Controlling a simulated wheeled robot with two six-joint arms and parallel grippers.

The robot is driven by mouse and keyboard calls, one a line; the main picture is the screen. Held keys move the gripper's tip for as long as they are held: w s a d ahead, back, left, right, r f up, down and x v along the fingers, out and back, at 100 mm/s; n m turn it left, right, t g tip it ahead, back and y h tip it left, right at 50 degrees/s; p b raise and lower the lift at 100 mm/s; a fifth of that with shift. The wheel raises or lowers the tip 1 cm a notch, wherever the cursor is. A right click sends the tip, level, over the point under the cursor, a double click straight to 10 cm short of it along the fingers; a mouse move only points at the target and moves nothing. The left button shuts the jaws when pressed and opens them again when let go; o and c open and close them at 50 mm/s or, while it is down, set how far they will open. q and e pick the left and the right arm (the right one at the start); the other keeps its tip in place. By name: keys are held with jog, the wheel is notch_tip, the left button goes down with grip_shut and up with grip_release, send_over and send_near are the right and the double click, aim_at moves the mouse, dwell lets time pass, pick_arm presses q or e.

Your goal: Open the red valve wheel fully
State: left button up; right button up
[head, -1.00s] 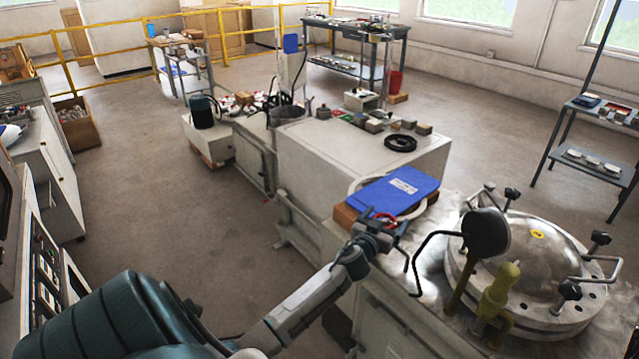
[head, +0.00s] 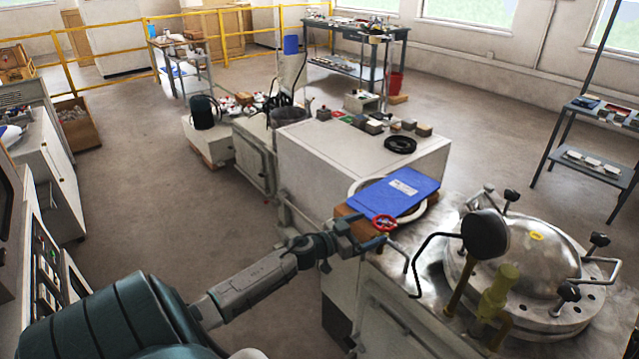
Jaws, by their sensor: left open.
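The small red valve wheel (head: 384,223) sits at the near-left edge of the metal worktop, just in front of the blue folder. My left gripper (head: 372,236) is open, just left of and slightly below the wheel in the picture. Its fingers point toward the wheel. I cannot tell whether a fingertip touches the rim. My right gripper is not in view.
A blue folder (head: 400,194) lies behind the wheel by a wooden block (head: 349,216). A bent dark pipe (head: 421,258) and a round steel vessel (head: 530,262) with clamps stand to the right. Open floor (head: 200,230) lies to the left.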

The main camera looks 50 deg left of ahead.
pick_arm(q)
jog(key=s+a+f+n+g+y, duration=0.1)
jog(key=s+f, duration=0.3)
jog(key=f, duration=0.4)
jog(key=s+a+f+n+g+y+b, duration=0.1)
jog(key=s+a+f+g+y, duration=0.1)
jog(key=f, duration=0.7)
jog(key=s+a+f+n+g+y, duration=0.1)
jog(key=s+a+f+y, duration=0.1)
jog(key=s+f, duration=0.4)
jog(key=shift+s+f+n+y+b, duration=0.25)
jog(key=shift+f+n+y+b, duration=0.15)
jog(key=shift+f+y, duration=0.7)
jog(key=shift+f, duration=0.2)
